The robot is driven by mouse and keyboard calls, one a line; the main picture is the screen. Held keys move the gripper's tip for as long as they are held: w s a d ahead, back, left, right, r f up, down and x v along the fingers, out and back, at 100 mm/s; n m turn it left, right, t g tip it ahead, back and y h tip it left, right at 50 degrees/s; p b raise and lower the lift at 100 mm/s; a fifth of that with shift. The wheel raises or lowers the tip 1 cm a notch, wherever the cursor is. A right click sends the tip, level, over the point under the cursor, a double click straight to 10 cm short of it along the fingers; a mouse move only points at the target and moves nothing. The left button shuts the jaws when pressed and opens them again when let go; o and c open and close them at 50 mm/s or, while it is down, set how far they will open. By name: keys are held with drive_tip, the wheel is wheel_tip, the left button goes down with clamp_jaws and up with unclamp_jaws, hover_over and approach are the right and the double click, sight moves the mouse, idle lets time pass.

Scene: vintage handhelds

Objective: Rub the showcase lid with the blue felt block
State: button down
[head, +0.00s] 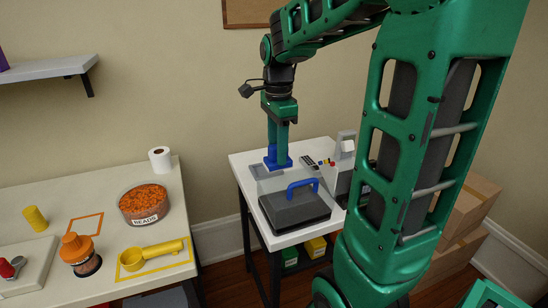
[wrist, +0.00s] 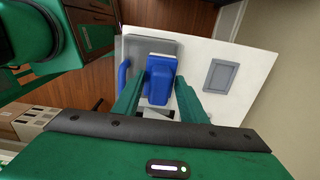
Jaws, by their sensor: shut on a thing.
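The blue felt block (head: 277,163) is held between the two green fingers of my gripper (head: 278,145), which points straight down. The block also shows in the wrist view (wrist: 160,78), between the fingertips. The showcase (head: 295,209) is a dark grey case with a clear upper part and a blue handle (head: 303,184); it stands on the small white table. In the wrist view its grey top (wrist: 150,47) lies under the block, with the handle (wrist: 123,75) at the left. The block is at the rear part of the lid; I cannot tell whether it touches.
A grey handheld (head: 308,163) and a grey device (head: 345,150) stand behind the showcase on the white table (head: 240,163). A separate table at left holds a bowl of orange beads (head: 144,203), a paper roll (head: 160,160) and a yellow scoop (head: 150,255). Cardboard boxes (head: 470,210) stand at right.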

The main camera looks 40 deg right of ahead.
drive_tip(key=shift+r, duration=2.6)
